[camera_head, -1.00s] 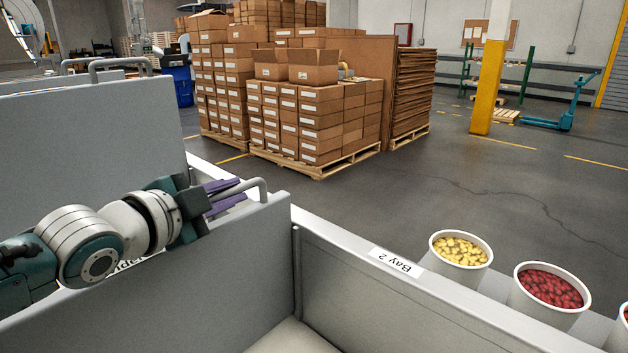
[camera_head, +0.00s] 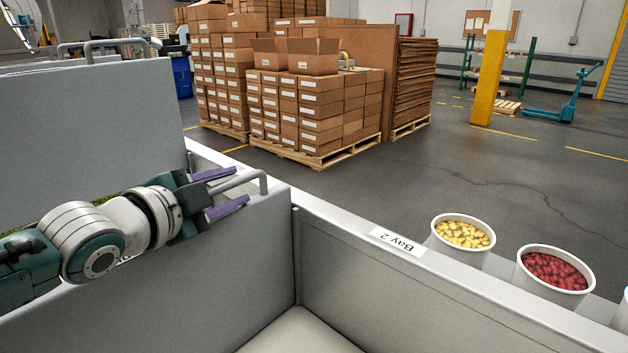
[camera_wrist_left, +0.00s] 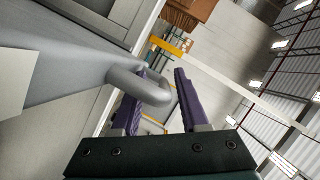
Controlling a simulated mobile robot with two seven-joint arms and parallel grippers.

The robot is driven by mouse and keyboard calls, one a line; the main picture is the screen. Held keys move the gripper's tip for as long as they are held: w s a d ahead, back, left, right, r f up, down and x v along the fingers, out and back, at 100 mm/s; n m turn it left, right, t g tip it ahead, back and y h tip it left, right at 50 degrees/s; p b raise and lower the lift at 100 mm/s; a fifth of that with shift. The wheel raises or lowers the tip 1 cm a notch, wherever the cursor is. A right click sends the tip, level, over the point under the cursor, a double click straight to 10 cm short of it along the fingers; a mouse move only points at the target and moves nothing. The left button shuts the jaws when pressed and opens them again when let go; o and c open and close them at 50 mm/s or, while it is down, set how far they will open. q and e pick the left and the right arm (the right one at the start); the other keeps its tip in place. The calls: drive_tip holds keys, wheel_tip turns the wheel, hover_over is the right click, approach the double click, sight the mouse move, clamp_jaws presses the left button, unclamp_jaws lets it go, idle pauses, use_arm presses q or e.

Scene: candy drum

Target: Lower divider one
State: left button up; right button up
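A grey divider panel (camera_head: 230,240) with a bent grey tube handle (camera_head: 264,182) on its top edge stands at the near left in the head view. A marking on its face is mostly hidden by my left arm. My left gripper (camera_head: 221,190) is at this handle, with its purple fingers spread to either side of it. In the left wrist view, the handle (camera_wrist_left: 150,88) reaches between the open fingers (camera_wrist_left: 157,105); I cannot tell whether either finger touches it. My right gripper is not in view.
Another grey panel with a handle (camera_head: 90,120) stands behind. A wall labelled "Bay 2" (camera_head: 398,242) runs along the right. Beyond it stand tubs of yellow candy (camera_head: 462,235) and red candy (camera_head: 552,272). Stacked boxes (camera_head: 310,110) stand on pallets farther back.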

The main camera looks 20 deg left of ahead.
use_arm(q)
drive_tip(key=shift+d, duration=0.1)
drive_tip(key=shift+s+r, duration=0.2)
drive_tip(key=shift+s, duration=0.3)
drive_tip(key=p+v, duration=0.1)
drive_tip(key=v, duration=0.8)
drive_tip(key=shift+p, duration=0.35)
drive_tip(key=shift+f, duration=0.1)
